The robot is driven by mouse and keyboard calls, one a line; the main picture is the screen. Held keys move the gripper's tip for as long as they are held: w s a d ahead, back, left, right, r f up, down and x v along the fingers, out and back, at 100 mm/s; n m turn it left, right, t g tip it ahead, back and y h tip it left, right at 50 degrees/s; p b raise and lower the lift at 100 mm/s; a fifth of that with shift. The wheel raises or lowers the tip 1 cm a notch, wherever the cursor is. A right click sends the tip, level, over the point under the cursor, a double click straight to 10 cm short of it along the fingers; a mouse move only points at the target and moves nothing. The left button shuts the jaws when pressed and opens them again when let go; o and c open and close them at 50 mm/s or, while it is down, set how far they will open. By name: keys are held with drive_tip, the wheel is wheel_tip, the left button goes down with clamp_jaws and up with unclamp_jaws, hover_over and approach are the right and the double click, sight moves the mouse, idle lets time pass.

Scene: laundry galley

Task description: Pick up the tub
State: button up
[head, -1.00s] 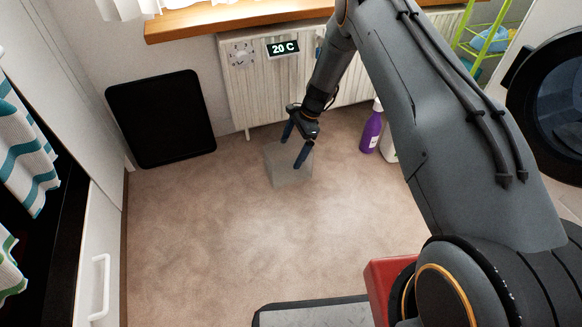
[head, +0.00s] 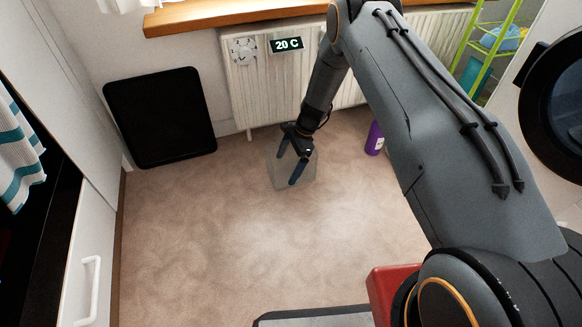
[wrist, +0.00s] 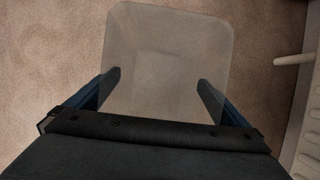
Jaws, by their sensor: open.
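The tub (head: 305,177) is a translucent greyish container on the carpet in front of the radiator. In the wrist view the tub (wrist: 168,45) lies below and ahead of my gripper, its rounded rim filling the upper middle. My gripper (head: 288,168) is open and points down at the tub. In the wrist view the blue-black fingers of my gripper (wrist: 158,82) stand apart, one near each side of the tub. I cannot tell whether they touch its walls. The near part of the tub is hidden by my gripper's body in the wrist view.
A white radiator (head: 240,85) with a 20 C display stands behind the tub. A black panel (head: 160,118) leans on the wall at left. A purple bottle (head: 374,139) stands right of the tub. Carpet in front and left is clear.

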sight(287, 144)
drive_tip(key=shift+f, duration=0.25)
idle(0.4)
drive_tip(key=c, duration=1)
wheel_tip(287, 144, up, 10)
drive_tip(key=p, duration=0.4)
drive_tip(key=shift+r+p, duration=0.25)
drive_tip(key=shift+p, duration=0.1)
